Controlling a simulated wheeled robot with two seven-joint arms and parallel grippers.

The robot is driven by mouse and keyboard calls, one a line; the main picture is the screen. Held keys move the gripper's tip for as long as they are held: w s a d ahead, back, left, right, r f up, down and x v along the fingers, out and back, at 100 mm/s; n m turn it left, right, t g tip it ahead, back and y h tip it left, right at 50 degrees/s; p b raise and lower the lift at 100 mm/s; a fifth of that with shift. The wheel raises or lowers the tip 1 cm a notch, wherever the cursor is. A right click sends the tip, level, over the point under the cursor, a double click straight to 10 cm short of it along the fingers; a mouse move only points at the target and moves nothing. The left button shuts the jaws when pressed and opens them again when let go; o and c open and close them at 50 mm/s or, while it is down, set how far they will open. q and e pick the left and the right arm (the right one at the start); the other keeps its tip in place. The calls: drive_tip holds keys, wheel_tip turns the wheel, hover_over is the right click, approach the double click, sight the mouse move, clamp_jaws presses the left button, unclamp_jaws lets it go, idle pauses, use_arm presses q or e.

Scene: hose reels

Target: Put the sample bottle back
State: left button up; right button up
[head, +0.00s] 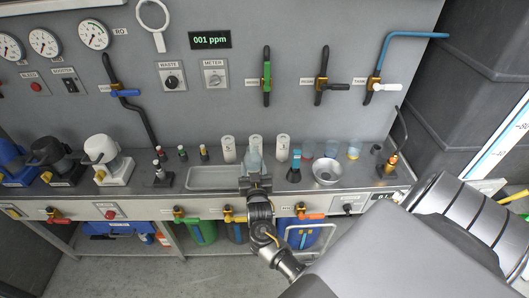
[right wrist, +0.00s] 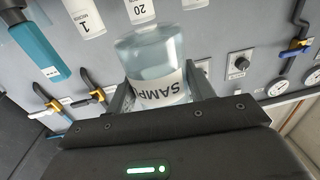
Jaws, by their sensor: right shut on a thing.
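The sample bottle (head: 255,163) is clear, with pale bluish contents, and stands between the jaws of my right gripper (head: 256,181) at the middle of the bench. In the right wrist view the bottle (right wrist: 150,55) has a white label reading "SAMP", partly hidden by the gripper body. The gripper's fingers (right wrist: 158,88) are closed on both sides of it. I cannot tell whether the bottle touches the bench. My left gripper is not in view.
A shallow metal tray (head: 206,186) lies left of the bottle. White cartridges (head: 228,148) stand behind it. A teal-and-black handheld device (head: 295,165) and a metal bowl (head: 327,181) stand to its right. Valves (head: 229,214) line the bench front. The wall display (head: 210,40) reads 001 ppm.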

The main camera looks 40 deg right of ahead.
sight(260, 164)
drive_tip(key=w+d+f+b, duration=0.1)
drive_tip(key=d+f+b, duration=0.1)
drive_tip(key=w+d+f+b, duration=0.1)
drive_tip(key=d+f+b, duration=0.1)
drive_tip(key=d+b, duration=0.1)
drive_tip(key=w+d+f+b, duration=0.1)
drive_tip(key=d+f+b, duration=0.1)
drive_tip(key=shift+d+f, duration=0.15)
drive_tip(key=shift+f, duration=0.25)
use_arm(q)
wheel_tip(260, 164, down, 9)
use_arm(e)
drive_tip(key=shift+w+d, duration=0.1)
drive_tip(key=shift+d, duration=0.1)
use_arm(q)
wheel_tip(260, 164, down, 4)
drive_tip(key=b, duration=0.4)
drive_tip(key=shift+b, duration=0.35)
use_arm(e)
drive_tip(key=f, duration=0.4)
drive_tip(key=shift+w+d, duration=0.15)
drive_tip(key=shift+d, duration=0.2)
drive_tip(key=shift+f, duration=0.2)
drive_tip(key=o, duration=1.1)
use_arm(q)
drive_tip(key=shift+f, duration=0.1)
